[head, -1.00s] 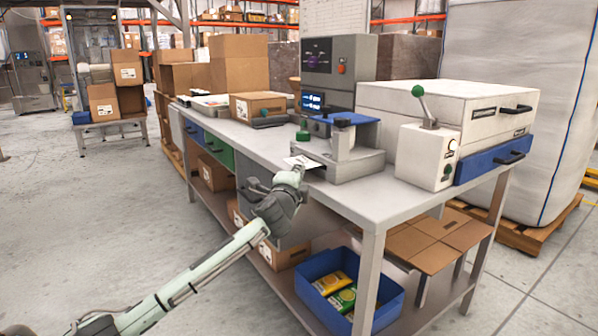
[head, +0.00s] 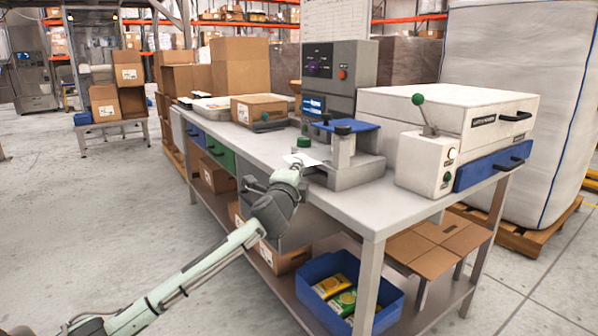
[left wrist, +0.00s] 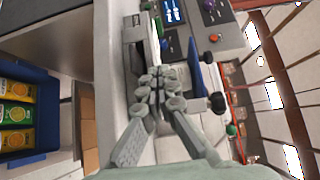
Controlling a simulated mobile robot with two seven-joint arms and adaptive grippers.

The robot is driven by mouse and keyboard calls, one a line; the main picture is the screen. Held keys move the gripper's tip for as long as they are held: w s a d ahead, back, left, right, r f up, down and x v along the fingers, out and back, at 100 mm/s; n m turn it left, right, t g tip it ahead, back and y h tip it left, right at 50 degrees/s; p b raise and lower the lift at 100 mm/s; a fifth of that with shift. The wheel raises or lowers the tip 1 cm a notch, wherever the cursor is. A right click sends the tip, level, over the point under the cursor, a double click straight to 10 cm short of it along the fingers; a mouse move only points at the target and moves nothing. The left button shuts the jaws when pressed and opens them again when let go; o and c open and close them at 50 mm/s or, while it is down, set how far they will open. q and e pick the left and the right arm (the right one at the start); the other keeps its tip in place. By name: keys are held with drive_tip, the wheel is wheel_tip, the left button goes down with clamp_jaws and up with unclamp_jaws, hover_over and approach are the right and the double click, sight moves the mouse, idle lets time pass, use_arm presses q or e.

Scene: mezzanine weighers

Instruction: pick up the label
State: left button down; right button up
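The label (head: 303,160) is a small white piece of paper at the front of the grey labelling device (head: 352,175) on the bench. In the head view my left gripper (head: 295,169) is at the label's near edge, with its fingers closed on it. The label looks slightly tilted and raised at the device's front. In the left wrist view the fingertips (left wrist: 160,80) are together, and the label cannot be made out between them. My right gripper is in neither view.
A green knob (head: 303,142) stands close behind the label. A white sealing machine (head: 450,120) stands to the right and a cardboard box (head: 258,108) to the left. A blue bin (head: 318,270) with several packets is on the lower shelf.

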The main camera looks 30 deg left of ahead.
use_arm(q)
drive_tip(key=s+d+r, duration=0.2)
drive_tip(key=s, duration=0.3)
drive_tip(key=s+d+r, duration=0.2)
drive_tip(key=s, duration=0.3)
drive_tip(key=shift+s+d, duration=0.25)
drive_tip(key=shift+s, duration=0.1)
